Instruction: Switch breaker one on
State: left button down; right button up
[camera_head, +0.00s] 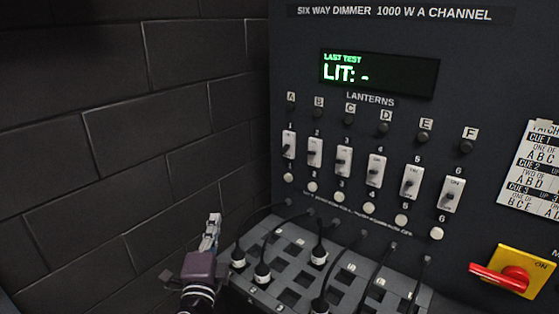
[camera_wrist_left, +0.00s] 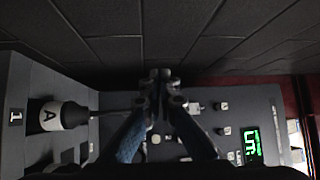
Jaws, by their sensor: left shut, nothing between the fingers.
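Breaker one (camera_head: 289,145) is a white plate with a dark lever, leftmost in the row on the dark dimmer panel. Its lever sits around the middle to lower part of the plate; its exact setting is too small to tell. My left gripper (camera_head: 212,222) is shut and empty, in front of the block wall, left of and below breaker one and apart from it. In the left wrist view the shut fingers (camera_wrist_left: 160,76) point toward the wall, with small panel parts beyond them. My right gripper is not in view.
Several more breakers stand to the right, with round buttons (camera_head: 340,196) below. A sloped patch bay (camera_head: 285,297) with plugs and cables juts out beside my left gripper. A lit display (camera_head: 378,75) reads "LIT: -". A red rotary switch (camera_head: 511,276) sits lower right.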

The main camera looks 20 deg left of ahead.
pick_arm(q)
jog(key=w+d+r+m+t+h, duration=0.4)
jog(key=w+d+r+m+h, duration=0.35)
jog(key=m, duration=0.75)
jog(key=w+f+m+g+h, duration=0.3)
jog(key=w+m+g+h, duration=0.1)
jog(key=m, duration=0.7)
jog(key=shift+w+a+f+g+h, duration=0.25)
jog(key=shift+w+a+g+h, duration=0.05)
jog(key=shift+w+h, duration=0.2)
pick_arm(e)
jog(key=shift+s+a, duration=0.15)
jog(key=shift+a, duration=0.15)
